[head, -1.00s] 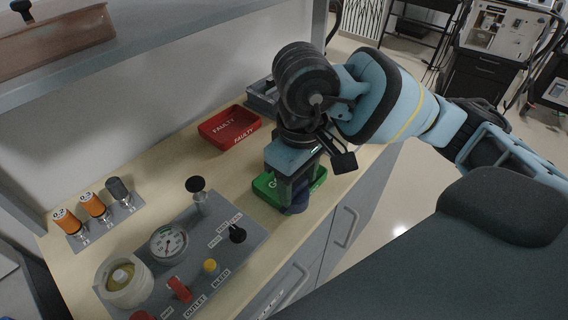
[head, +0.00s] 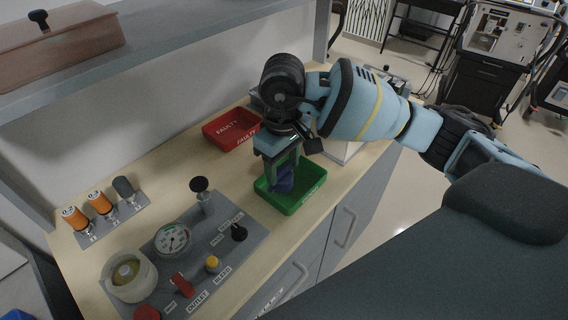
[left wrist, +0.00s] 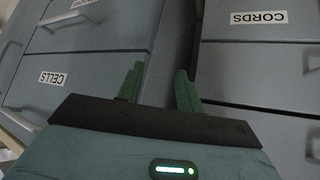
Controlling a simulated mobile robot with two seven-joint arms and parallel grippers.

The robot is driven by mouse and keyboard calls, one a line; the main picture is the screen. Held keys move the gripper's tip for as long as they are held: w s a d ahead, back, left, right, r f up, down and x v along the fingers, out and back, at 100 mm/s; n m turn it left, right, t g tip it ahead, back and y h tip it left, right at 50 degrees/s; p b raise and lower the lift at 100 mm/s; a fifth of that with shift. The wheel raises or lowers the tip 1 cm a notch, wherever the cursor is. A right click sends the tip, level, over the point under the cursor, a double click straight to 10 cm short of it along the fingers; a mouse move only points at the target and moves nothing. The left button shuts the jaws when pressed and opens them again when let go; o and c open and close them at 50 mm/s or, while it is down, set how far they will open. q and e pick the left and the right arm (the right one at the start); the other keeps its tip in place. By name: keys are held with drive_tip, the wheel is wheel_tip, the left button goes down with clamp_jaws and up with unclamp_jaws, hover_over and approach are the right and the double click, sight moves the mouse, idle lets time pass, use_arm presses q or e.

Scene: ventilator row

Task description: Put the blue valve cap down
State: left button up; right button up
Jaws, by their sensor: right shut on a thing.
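The blue valve cap (head: 284,181) is between the fingers of my right gripper (head: 283,176), which is shut on it. The gripper points down over the green tray (head: 309,197), and the cap is within the tray's outline, low near its inside. I cannot tell whether the cap touches the tray floor. The fingers and the cap hide part of the tray. My left gripper (left wrist: 160,92) shows in the left wrist view, with its two green fingers apart and nothing between them, in front of grey drawers.
A red tray marked FAULTY (head: 231,129) stands behind the green tray. A grey panel with a gauge (head: 173,239), knobs and a cream-coloured round part lies at the front left. Orange cylinders (head: 74,218) stand at the left. The counter's right edge is close to the green tray.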

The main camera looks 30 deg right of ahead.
sight(283, 169)
drive_tip(key=shift+f, duration=0.25)
drive_tip(key=shift+f+b, duration=0.35)
drive_tip(key=shift+f, duration=0.2)
drive_tip(key=o, duration=0.9)
drive_tip(key=shift+r, duration=0.1)
wheel_tip(283, 169, up, 13)
